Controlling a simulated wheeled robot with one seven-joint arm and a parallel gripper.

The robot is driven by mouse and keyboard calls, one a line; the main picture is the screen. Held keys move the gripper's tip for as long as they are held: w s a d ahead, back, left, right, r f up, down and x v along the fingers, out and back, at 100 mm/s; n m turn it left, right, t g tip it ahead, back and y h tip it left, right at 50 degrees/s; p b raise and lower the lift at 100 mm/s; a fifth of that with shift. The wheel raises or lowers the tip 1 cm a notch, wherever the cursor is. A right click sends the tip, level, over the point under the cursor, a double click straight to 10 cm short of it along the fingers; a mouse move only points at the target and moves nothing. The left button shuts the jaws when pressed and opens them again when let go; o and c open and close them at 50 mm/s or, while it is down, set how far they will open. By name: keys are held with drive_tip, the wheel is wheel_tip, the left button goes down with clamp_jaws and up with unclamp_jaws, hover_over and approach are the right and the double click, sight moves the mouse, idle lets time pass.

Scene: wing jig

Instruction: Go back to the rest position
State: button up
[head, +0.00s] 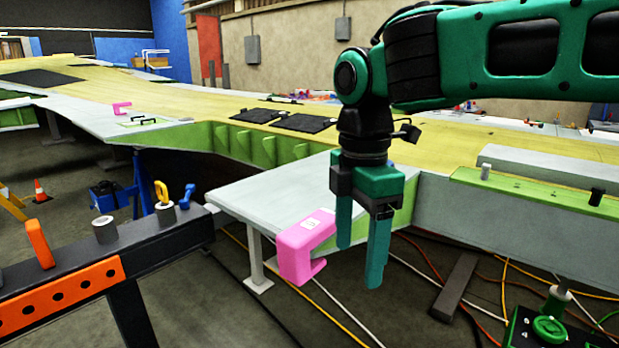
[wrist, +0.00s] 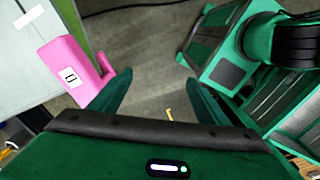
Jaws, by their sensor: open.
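My gripper (head: 359,262) hangs from the green arm with its fingers pointing down, in the middle right of the head view. It is open and empty, with a gap between the two fingers. In the wrist view the fingers (wrist: 155,95) are spread over bare floor. A pink clamp-like block (head: 305,240) with a white label sits on the near edge of the light grey wing panel (head: 270,200), just left of the fingers. It also shows at the left in the wrist view (wrist: 73,72), apart from the left finger.
A dark rail (head: 165,245) holding several small tools runs along the lower left. The yellow and green wing structure (head: 200,130) spans behind. A second pink block (head: 121,107) sits on a far panel. Cables (head: 480,295) lie on the floor at lower right.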

drive_tip(key=s+d+f+m, duration=0.1)
drive_tip(key=d+f+m, duration=0.3)
drive_tip(key=d+m, duration=0.5)
drive_tip(key=s+d+f+m, duration=0.1)
drive_tip(key=d+f+m, duration=0.3)
drive_tip(key=d, duration=0.9)
drive_tip(key=s+d+f+m, duration=0.7)
drive_tip(key=s+d+m, duration=0.4)
drive_tip(key=s+m, duration=0.2)
drive_tip(key=shift+d+f+m, duration=0.15)
drive_tip(key=shift+d+m, duration=0.1)
drive_tip(key=shift+m, duration=0.85)
drive_tip(key=shift+w+f, duration=0.25)
drive_tip(key=shift+w, duration=0.3)
